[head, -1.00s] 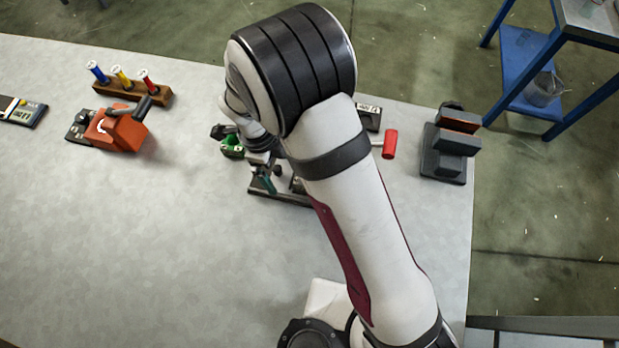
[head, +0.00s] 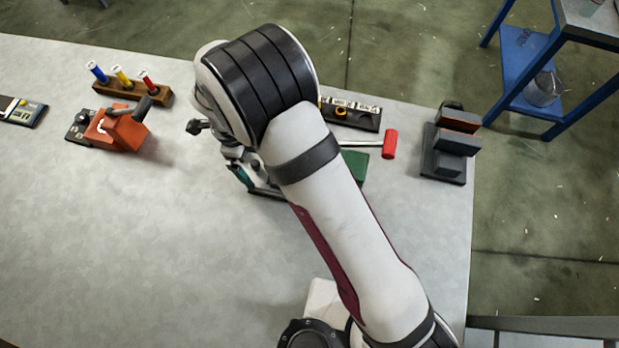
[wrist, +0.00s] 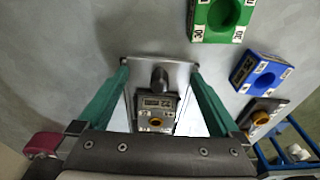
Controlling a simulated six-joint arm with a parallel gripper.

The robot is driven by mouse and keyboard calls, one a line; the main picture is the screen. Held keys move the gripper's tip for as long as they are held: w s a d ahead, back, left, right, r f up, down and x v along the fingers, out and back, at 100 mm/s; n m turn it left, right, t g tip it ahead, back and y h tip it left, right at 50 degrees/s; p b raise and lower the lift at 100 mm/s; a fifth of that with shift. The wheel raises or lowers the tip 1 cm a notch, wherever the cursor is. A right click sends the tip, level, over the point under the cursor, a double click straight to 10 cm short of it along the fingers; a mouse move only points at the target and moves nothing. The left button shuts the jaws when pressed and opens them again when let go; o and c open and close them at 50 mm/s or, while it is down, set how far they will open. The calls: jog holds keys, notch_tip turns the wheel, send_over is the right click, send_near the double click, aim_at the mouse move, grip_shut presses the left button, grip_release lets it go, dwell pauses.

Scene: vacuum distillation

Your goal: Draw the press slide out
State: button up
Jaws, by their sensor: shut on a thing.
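In the wrist view, my gripper (wrist: 159,68) has its two teal fingers at either side of a pale metal plate, which I take to be the press slide (wrist: 140,70). The jaws are closed on it. A dark round post (wrist: 159,79) stands between the fingers, with a dark labelled block (wrist: 157,103) with a yellow ring nearer the wrist. In the head view, my gripper (head: 240,174) is low over the bench, beside a dark base (head: 265,191). My arm covers most of the press there, so how far the slide is out cannot be told.
A green block (wrist: 222,17) and a blue block (wrist: 260,73) lie right in the wrist view. In the head view, an orange device (head: 117,130) and tube rack (head: 152,93) stand left, a red handle (head: 389,144) and dark stand (head: 447,150) right. The front-left bench is clear.

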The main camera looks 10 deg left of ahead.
jog(key=shift+a+f, duration=0.2)
jog(key=shift+a, duration=0.25)
jog(key=shift+a+f, duration=0.2)
jog(key=shift+a, duration=0.25)
dwell(0.5)
jog(key=o, duration=0.7)
jog(key=shift+c, duration=0.2)
notch_tip(320, 180, up, 7)
jog(key=shift+a+r, duration=0.15)
dwell(0.3)
